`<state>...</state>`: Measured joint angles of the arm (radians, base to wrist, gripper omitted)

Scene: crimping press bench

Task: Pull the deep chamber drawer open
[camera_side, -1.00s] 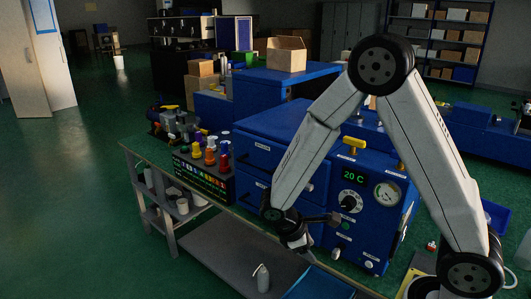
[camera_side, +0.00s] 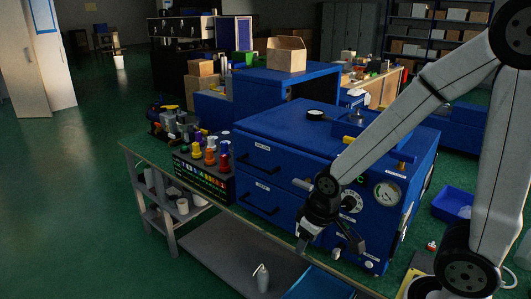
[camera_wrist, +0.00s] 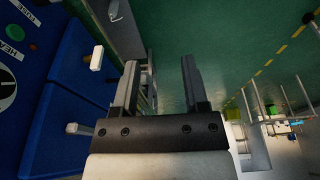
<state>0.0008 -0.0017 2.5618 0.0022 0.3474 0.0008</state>
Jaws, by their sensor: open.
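The blue press cabinet (camera_side: 385,225) stands on the bench with two labelled drawers stacked on its left face, an upper one (camera_side: 258,157) and a lower one (camera_side: 263,199). Both look shut and have dark handles. The labels are too small to read, so I cannot tell which is the deep chamber drawer. My gripper (camera_side: 328,240) hangs in front of the cabinet's near corner, right of the drawer handles. In the wrist view my gripper (camera_wrist: 160,80) is open and empty, with the blue cabinet (camera_wrist: 60,65) to its left. A white-tipped fitting (camera_wrist: 97,58) sticks out there.
A rack of coloured bottles (camera_side: 203,172) stands left of the drawers. A dial gauge (camera_side: 387,193) and levers are on the cabinet's right face. A small bottle (camera_side: 262,278) stands on the lower shelf. Floor space to the left is open.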

